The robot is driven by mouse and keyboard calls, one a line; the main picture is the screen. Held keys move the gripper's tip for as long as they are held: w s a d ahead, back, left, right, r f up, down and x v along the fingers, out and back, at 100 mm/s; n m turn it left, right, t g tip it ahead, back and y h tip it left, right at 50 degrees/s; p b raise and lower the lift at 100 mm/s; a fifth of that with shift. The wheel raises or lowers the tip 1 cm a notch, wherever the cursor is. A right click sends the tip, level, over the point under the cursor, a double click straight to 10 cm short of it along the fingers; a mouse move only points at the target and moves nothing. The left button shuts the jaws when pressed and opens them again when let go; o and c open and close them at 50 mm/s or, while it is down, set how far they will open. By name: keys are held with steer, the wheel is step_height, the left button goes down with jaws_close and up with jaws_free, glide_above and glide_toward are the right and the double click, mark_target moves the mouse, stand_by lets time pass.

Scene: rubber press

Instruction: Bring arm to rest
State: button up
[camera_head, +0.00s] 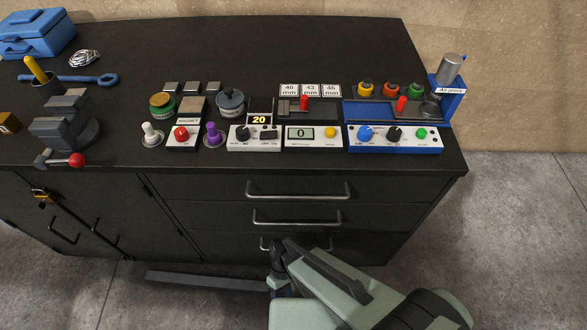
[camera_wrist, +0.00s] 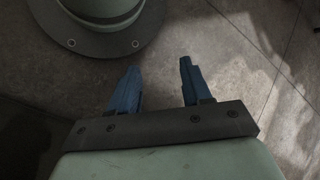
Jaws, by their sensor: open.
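My gripper (camera_wrist: 161,88) is open in the wrist view, its two blue fingers apart with bare floor between them. It holds nothing. In the head view my folded pale green arm is low in front of the cabinet drawers, below the worktop. The gripper's fingers are hard to make out there. On the dark worktop (camera_head: 250,55) stand the air press (camera_head: 447,85) with its blue base unit, the counter unit with a "0" display (camera_head: 300,133), and the unit showing "20" (camera_head: 259,120).
The cabinet has several drawers with metal handles (camera_head: 297,190). A vise (camera_head: 65,122) with a red-knobbed lever, a blue toolbox (camera_head: 35,35) and a blue wrench (camera_head: 80,79) are on the left of the worktop. Open floor (camera_head: 520,220) lies to the right.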

steer(key=w+d+m, duration=0.2)
steer(key=d+m, duration=0.6)
steer(key=d, duration=1.3)
steer(key=shift+d+r+m+t, duration=0.15)
steer(key=shift+r+m+t, duration=0.1)
steer(key=shift+m+t, duration=0.05)
